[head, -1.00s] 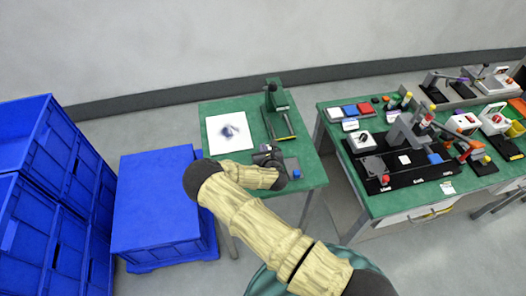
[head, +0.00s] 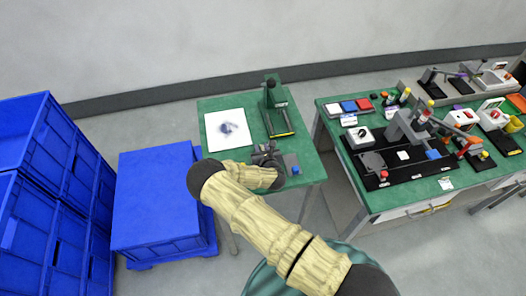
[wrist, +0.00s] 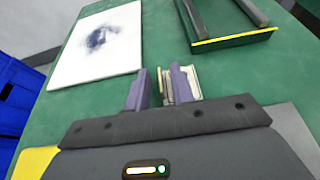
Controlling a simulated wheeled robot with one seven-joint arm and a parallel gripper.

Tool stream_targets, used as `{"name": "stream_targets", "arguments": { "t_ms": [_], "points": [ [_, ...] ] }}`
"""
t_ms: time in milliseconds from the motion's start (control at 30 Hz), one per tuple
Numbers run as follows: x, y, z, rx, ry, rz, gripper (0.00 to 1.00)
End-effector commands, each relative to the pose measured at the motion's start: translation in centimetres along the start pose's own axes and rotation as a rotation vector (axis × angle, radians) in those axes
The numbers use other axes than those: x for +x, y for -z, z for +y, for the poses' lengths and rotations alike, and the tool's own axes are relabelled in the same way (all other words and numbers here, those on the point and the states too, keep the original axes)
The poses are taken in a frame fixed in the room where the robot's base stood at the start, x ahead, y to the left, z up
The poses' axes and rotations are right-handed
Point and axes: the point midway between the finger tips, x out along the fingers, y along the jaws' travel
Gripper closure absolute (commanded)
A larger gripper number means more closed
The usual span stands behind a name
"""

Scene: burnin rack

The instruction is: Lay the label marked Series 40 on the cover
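My gripper (wrist: 158,88) is over the green left table, with its two purple fingers apart. A thin beige and white upright piece (wrist: 166,86) shows between them, close to the right finger, with a gap to the left finger. Another pale grey piece (wrist: 194,82) shows just right of the right finger. I cannot tell whether either is a label or the cover. In the head view my gripper (head: 266,150) is small, and my wrist hides part of the table. No Series 40 marking is legible in either view.
A white sheet with a dark smudge (head: 229,131) lies left of a green press stand (head: 271,95). A grey block with a blue part (head: 292,165) sits by my gripper. The right table holds a black fixture board (head: 400,176) and coloured tiles (head: 348,106). Blue crates (head: 160,200) stand left.

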Motion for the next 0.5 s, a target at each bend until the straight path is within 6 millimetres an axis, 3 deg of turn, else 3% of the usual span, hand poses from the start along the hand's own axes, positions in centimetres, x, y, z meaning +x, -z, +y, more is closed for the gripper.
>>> {"name": "stream_targets", "arguments": {
  "t_ms": [167, 500],
  "points": [
    [-0.6, -0.1, 0.0, -0.001, 0.001, 0.001, 0.76],
    [-4.9, 0.0, 0.0, -0.002, 0.001, 0.001, 0.76]
  ]
}}
